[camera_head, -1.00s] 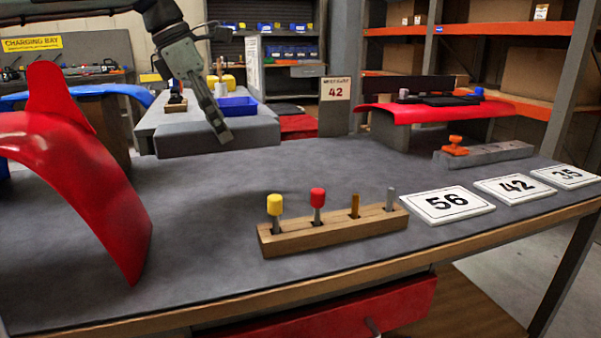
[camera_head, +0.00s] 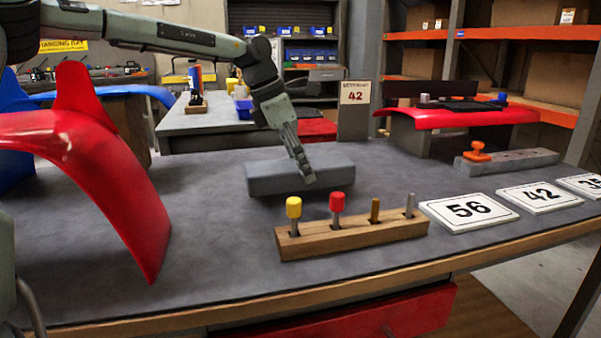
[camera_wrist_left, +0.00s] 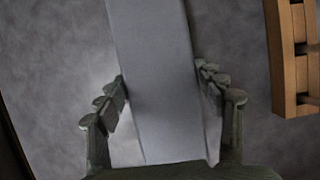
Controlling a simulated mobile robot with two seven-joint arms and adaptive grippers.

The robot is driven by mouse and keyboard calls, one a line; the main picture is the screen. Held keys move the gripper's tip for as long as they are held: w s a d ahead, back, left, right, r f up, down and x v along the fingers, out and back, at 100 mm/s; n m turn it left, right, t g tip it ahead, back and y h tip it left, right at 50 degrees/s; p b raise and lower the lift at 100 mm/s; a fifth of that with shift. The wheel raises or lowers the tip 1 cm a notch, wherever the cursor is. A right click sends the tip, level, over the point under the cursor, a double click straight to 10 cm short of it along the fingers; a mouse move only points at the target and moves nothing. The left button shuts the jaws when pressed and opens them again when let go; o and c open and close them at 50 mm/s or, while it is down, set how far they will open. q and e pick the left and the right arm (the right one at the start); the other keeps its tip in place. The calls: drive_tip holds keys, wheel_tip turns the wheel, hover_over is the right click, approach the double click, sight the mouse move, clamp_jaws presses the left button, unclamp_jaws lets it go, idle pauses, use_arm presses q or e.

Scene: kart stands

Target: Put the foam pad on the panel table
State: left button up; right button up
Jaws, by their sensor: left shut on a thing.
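The foam pad (camera_head: 272,179) is a long grey block at the middle of the panel table (camera_head: 220,235), a grey-topped table with a wooden edge. My left gripper (camera_head: 308,180) is shut on the pad near its right part and points down. In the left wrist view the pad (camera_wrist_left: 158,75) lies between the two fingers (camera_wrist_left: 160,100). The pad is low over the tabletop or on it; I cannot tell whether it touches. My right gripper is not in view.
A wooden block with several upright tools (camera_head: 350,238) stands just in front of the pad. A red curved panel (camera_head: 110,170) stands at left. Number cards (camera_head: 468,209) and a grey bar with an orange knob (camera_head: 507,161) are at right.

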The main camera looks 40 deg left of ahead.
use_arm(q)
drive_tip(key=shift+f, duration=0.9)
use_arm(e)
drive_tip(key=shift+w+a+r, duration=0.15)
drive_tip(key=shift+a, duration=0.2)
use_arm(q)
drive_tip(key=o, duration=1)
drive_tip(key=shift+o, duration=0.2)
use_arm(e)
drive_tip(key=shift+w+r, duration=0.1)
use_arm(q)
drive_tip(key=p+v, duration=0.1)
drive_tip(key=v, duration=1.1)
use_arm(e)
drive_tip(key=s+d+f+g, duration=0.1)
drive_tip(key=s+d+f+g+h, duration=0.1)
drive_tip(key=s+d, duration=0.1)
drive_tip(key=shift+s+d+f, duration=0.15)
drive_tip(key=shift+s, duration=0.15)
